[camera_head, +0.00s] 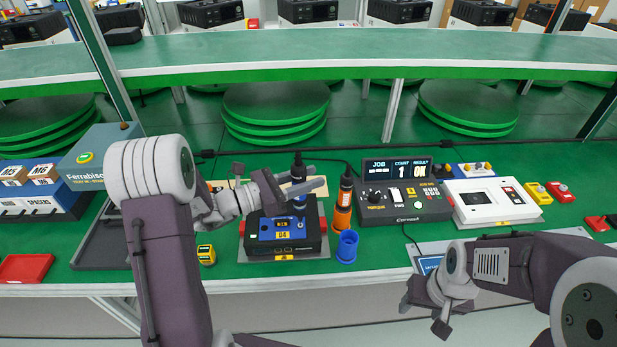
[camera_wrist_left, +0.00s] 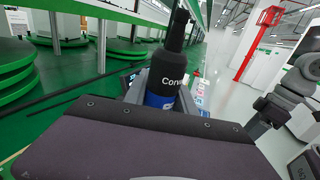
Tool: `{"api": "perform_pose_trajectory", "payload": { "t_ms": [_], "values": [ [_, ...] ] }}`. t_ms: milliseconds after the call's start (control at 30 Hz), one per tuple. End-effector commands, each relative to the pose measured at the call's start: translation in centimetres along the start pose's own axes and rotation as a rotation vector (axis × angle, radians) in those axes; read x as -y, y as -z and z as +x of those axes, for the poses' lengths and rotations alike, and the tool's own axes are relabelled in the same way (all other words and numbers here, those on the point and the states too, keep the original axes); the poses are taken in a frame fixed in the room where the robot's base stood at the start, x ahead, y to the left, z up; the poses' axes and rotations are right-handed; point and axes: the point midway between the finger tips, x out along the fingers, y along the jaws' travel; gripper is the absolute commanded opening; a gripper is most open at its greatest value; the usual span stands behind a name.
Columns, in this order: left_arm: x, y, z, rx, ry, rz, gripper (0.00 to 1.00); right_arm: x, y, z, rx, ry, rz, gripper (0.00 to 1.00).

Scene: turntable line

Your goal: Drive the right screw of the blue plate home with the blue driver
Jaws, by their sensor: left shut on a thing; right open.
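My left gripper (camera_head: 299,186) is shut on the blue driver (camera_head: 299,203), a black-bodied tool with a blue band. The driver stands about upright over the right part of the blue plate (camera_head: 270,229). In the left wrist view the driver (camera_wrist_left: 163,80) rises between the fingers, and its tip is hidden. The plate lies on a black unit (camera_head: 285,243) marked 04. I cannot make out the right screw or whether the tip touches it. My right gripper (camera_head: 425,309) is open and empty near the table's front edge.
The blue holder (camera_head: 347,248) is empty, right of the unit. An orange driver (camera_head: 345,188) stands in an orange holder behind it. A yellow item (camera_head: 206,255) lies left of the unit.

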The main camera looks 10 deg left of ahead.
Motion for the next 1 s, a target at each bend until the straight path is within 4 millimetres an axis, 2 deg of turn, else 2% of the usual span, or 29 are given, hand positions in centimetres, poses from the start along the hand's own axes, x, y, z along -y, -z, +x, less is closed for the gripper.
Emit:
{"api": "perform_pose_trajectory", "payload": {
  "t_ms": [1000],
  "values": [
    [-0.02,0.45,0.01,0.002,0.0,0.001,0.0,-0.01,-0.03,0.23,0.0,0.0,0.0,0.57]
  ]
}}
